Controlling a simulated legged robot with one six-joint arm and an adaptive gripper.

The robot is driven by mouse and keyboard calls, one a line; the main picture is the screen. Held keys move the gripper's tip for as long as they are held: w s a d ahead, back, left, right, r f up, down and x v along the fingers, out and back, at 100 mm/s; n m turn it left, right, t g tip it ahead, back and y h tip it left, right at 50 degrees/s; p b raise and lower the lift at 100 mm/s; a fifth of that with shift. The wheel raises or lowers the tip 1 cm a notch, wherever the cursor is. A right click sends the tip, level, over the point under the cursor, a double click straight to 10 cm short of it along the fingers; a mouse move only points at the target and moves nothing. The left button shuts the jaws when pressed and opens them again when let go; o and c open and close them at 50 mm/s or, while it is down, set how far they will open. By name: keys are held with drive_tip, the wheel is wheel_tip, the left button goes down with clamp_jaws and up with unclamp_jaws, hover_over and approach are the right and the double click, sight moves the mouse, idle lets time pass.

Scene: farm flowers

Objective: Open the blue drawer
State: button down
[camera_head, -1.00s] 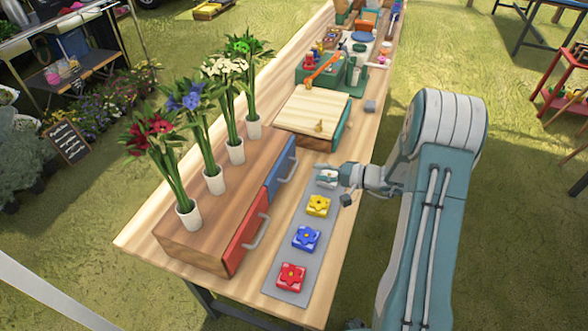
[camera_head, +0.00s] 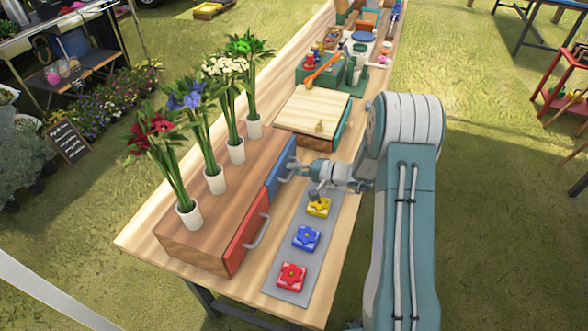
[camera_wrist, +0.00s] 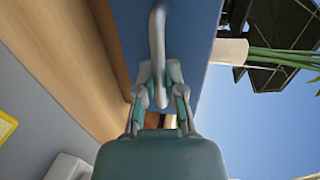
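The blue drawer (camera_head: 272,183) sits in the wooden flower box, beyond a red drawer (camera_head: 247,232). Its front looks flush with the box. My gripper (camera_head: 290,170) is at the blue drawer's handle, on the drawer's right side. In the wrist view, the blue front (camera_wrist: 195,30) fills the upper middle, with the grey handle (camera_wrist: 158,45) standing out from it. My gripper (camera_wrist: 160,72) has one finger on each side of the handle, close against it, and appears shut on it. In the head view my gripper partly covers the handle.
A grey strip with yellow (camera_head: 318,207), blue (camera_head: 306,239) and red (camera_head: 291,277) flower buttons lies right of the drawers. Several potted flowers stand on the box.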

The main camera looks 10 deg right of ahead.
drive_tip(key=f+v, duration=0.1)
drive_tip(key=v, duration=0.3)
drive_tip(key=f+v, duration=0.1)
drive_tip(key=v, duration=0.3)
drive_tip(key=f+v, duration=0.1)
drive_tip(key=v, duration=0.4)
drive_tip(key=shift+s+d, duration=0.2)
drive_tip(key=c, duration=0.7)
unclamp_jaws()
drive_tip(key=shift+w, duration=0.1)
drive_tip(key=v, duration=1.2)
